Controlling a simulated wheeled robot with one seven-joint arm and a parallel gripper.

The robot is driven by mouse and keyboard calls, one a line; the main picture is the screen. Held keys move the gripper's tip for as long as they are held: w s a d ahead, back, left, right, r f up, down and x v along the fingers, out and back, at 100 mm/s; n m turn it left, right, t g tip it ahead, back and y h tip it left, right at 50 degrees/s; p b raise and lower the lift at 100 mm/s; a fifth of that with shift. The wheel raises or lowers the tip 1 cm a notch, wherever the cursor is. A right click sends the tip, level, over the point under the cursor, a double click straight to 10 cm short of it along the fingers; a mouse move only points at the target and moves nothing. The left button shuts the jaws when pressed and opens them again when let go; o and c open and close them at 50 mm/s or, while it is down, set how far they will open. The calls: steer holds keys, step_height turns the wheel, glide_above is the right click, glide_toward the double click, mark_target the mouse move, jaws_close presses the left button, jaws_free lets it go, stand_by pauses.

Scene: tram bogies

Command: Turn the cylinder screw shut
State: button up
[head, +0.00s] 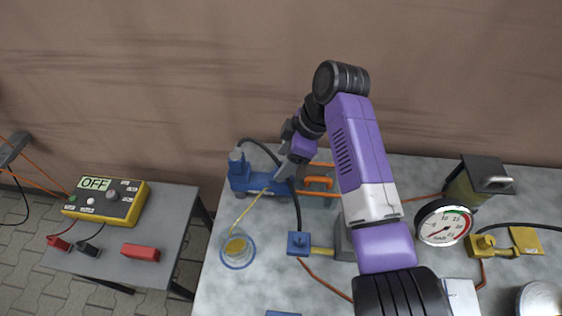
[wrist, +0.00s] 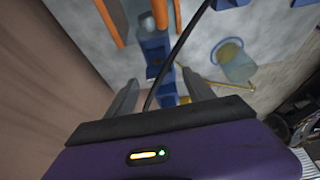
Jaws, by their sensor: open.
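The blue cylinder (head: 240,182) lies at the left back of the table, with a raised blue-grey cap on its left end. In the wrist view its blue body (wrist: 156,52) shows beyond and between my fingers. A thin yellow hose (head: 250,206) runs from it to a glass jar (head: 238,262) holding yellow liquid. The screw itself is too small or hidden to make out in either view. My gripper (head: 281,174) is open, at the right end of the cylinder. I see nothing gripped between the fingers (wrist: 164,92); whether they touch the cylinder I cannot tell.
A black hose (head: 298,208) passes close by my fingers, to a blue block (head: 299,244). Orange parts (head: 318,183) stand just right of my gripper. A round gauge (head: 443,223) stands on the right. A yellow box reading OFF (head: 104,201) is on a separate side table.

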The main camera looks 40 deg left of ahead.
steer(key=shift+x, duration=1.1)
jaws_close()
